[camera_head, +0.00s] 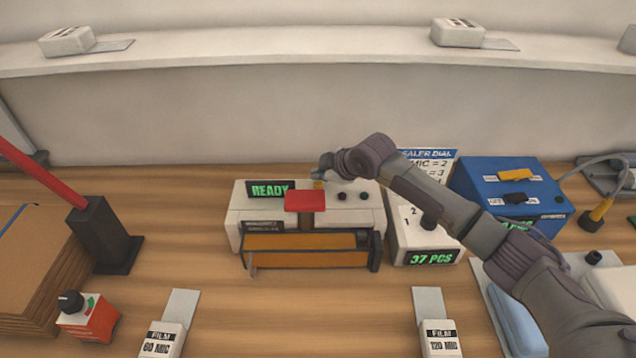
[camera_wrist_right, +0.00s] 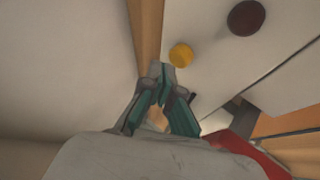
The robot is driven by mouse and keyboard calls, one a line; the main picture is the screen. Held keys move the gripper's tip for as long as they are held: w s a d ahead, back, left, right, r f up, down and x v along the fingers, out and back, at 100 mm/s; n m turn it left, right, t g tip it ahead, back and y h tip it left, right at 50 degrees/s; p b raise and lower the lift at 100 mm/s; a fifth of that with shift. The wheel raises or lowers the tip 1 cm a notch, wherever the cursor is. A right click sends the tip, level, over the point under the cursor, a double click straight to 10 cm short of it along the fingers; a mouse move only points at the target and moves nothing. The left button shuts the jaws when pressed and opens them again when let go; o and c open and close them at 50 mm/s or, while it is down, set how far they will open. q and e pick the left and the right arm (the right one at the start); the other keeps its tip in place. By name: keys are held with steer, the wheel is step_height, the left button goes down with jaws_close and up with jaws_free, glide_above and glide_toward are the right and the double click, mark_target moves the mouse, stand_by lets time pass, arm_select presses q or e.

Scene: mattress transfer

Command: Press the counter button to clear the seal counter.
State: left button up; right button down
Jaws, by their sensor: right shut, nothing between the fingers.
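The white sealer (camera_head: 238,212) has a green READY display (camera_head: 270,190), a red handle (camera_head: 305,200) and several small buttons on top. My right gripper (camera_head: 321,172) is shut and empty, over the sealer's back edge beside a yellow button (camera_head: 318,184). The right wrist view shows the closed fingertips (camera_wrist_right: 163,76) close to the yellow button (camera_wrist_right: 181,55); I cannot tell whether they touch. A dark button (camera_wrist_right: 247,17) is further along. A counter display (camera_head: 432,258) on the white box to the right reads 37 PCS. No button is visibly labelled as the counter button. My left gripper is out of view.
A blue box (camera_head: 510,180) with yellow and black switches stands right of the dial box (camera_head: 399,230). Two film boxes (camera_head: 163,340) (camera_head: 439,338) lie in front. A black post with a red arm (camera_head: 104,235) and cardboard (camera_head: 40,265) stand left. A shelf (camera_head: 280,54) runs behind.

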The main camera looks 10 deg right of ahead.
mark_target(320, 185)
steer(key=shift+f+b, duration=0.45)
steer(key=shift+f, duration=0.75)
stand_by(0.8)
steer(key=shift+r, duration=0.1)
steer(key=shift+r+p, duration=1.25)
steer(key=shift+r, duration=0.05)
step_height(320, 185, up, 5)
steer(key=p, duration=0.4)
steer(key=shift+p, duration=0.3)
steer(key=shift+d+f, duration=0.1)
